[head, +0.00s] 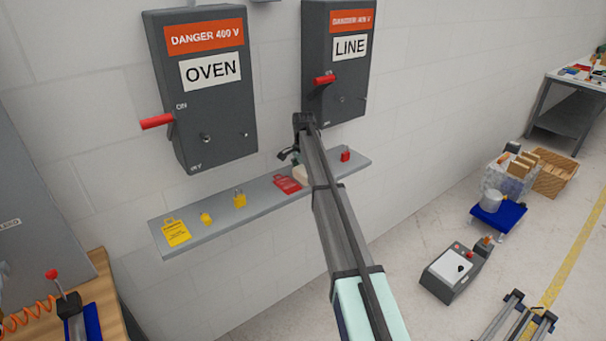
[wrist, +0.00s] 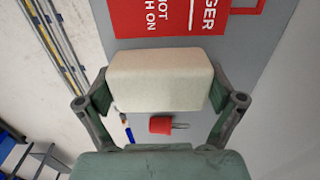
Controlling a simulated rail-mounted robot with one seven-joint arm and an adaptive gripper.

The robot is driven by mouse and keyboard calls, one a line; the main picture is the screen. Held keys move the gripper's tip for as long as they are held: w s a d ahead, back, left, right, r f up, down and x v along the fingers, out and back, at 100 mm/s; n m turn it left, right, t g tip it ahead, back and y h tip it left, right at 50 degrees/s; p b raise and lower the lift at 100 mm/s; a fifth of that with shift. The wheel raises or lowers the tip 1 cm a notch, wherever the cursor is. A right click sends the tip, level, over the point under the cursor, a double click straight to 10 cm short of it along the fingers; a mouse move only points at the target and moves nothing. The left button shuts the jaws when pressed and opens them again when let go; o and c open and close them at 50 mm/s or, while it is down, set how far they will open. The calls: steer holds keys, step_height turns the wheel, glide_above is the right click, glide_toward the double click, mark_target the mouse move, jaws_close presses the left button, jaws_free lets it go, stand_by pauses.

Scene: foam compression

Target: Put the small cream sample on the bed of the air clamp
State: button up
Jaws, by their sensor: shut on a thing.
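The small cream sample (wrist: 158,80) is a pale rounded block between the two fingers of my gripper (wrist: 160,98) in the wrist view. My gripper is shut on its two ends. In the head view the cream sample (head: 301,174) shows partly behind my arm, with my gripper (head: 291,155) by the grey shelf below the LINE box. I cannot tell whether the sample touches the shelf. What looks like the air clamp (head: 71,305), with a red knob and an orange coiled hose, stands on a wooden bench at the lower left. Its bed is cut off by the frame edge.
The grey shelf (head: 215,218) holds a red tag (head: 287,184), a red padlock (head: 345,156), yellow padlocks and a yellow tag. The OVEN box (head: 205,110) and LINE box (head: 345,75) with red levers jut from the wall above. A wooden bench (head: 115,290) is lower left.

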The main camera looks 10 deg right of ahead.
mark_target(303, 171)
steer(key=shift+f, duration=0.15)
steer(key=o, duration=0.5)
step_height(303, 171, up, 12)
steer(key=b, duration=0.2)
steer(key=shift+b, duration=0.4)
